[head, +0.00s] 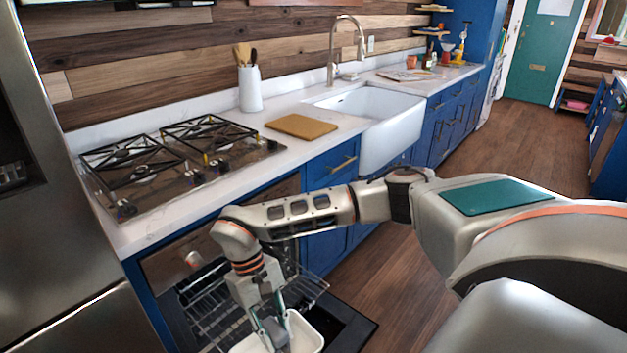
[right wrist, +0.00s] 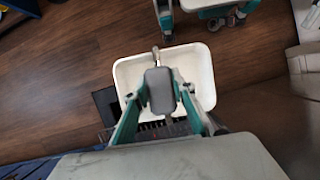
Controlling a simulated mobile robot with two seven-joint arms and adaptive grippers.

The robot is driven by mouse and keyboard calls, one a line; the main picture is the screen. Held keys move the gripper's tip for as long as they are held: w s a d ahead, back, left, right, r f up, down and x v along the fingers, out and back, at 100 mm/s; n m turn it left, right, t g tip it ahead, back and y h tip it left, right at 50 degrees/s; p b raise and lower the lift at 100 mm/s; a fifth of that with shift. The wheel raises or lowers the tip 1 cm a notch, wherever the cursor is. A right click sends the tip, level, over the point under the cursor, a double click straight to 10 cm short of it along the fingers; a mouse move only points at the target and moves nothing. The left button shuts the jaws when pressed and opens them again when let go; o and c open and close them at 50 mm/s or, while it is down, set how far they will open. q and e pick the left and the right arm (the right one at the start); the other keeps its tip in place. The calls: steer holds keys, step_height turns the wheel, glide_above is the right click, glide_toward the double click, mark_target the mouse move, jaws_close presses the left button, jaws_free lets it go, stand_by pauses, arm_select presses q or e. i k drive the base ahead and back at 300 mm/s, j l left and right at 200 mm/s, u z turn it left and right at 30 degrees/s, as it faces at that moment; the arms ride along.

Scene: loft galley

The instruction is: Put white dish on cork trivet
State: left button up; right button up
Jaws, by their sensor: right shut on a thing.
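The white dish (head: 304,334) is a shallow pan with raised walls, low at the bottom of the head view. My right gripper (head: 274,332) points down and is shut on the dish. In the right wrist view the dish (right wrist: 200,65) shows beyond the right gripper (right wrist: 161,112), whose fingers cover part of it. The cork trivet (head: 301,127) is a flat tan square on the white counter between the cooktop and the sink. Nothing stands on it. My left gripper does not show in the head view.
An open oven with a wire rack (head: 213,305) lies beside and behind the dish. The gas cooktop (head: 180,165) is left of the trivet. The white sink (head: 392,130) is to its right, and a utensil crock (head: 250,90) stands behind it. The fridge (head: 50,220) is at far left.

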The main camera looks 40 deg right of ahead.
mark_target(300, 124)
steer(key=k+l+z, duration=0.15)
steer(key=l, duration=0.15)
steer(key=l+z, duration=0.2)
steer(key=l+u, duration=0.1)
steer(key=l, duration=0.6)
steer(key=l+u, duration=0.35)
steer(key=l, duration=0.6)
steer(key=l+u, duration=0.35)
steer(key=l, duration=0.65)
steer(key=k+l+u, duration=0.1)
steer(key=l+u, duration=0.35)
steer(key=l, duration=1.5)
